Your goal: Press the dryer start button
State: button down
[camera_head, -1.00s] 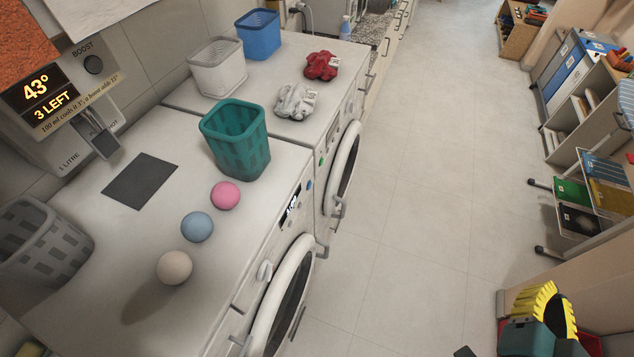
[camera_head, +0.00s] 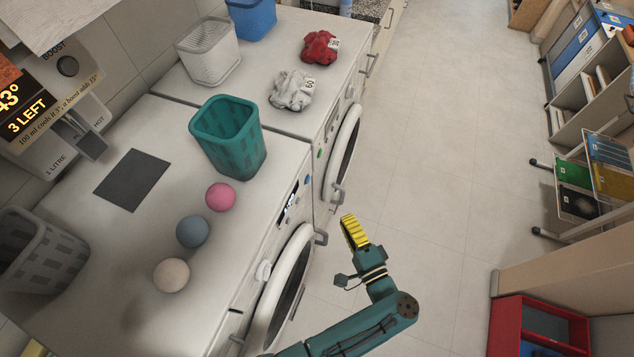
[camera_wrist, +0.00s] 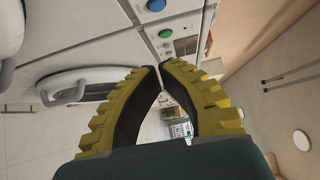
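Two white front-loading machines stand side by side, a near one (camera_head: 232,262) and a far one (camera_head: 292,123); I cannot tell from labels which is the dryer. A round green button (camera_head: 320,153) is on the far machine's front panel; it also shows in the wrist view (camera_wrist: 165,33). A blue button (camera_head: 308,180) is on the near machine's panel, also in the wrist view (camera_wrist: 156,5). My gripper (camera_head: 348,219) is over the aisle in front of the machines, apart from both buttons. In the wrist view its yellow fingertips (camera_wrist: 159,68) come together, with nothing between them.
Both round doors jut into the aisle, the near door (camera_head: 283,290) and the far door (camera_head: 343,155). A teal basket (camera_head: 228,140) and several balls, one pink (camera_head: 220,197), lie on the near top. A red shelf unit (camera_head: 505,330) stands lower right. The aisle floor is clear.

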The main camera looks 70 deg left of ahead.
jog(key=p, duration=0.1)
send_near(308, 179)
jog(key=w+a+f, duration=0.1)
jog(key=w+a, duration=0.3)
jog(key=a, duration=0.2)
jog(key=shift+s+a+f+p, duration=0.15)
jog(key=shift+s+a+p, duration=0.3)
jog(key=shift+s+a, duration=0.15)
jog(key=shift+s+a+f+p, duration=0.15)
jog(key=shift+s+a+p, duration=0.3)
jog(key=shift+s, duration=0.3)
jog(key=shift+a, duration=0.15)
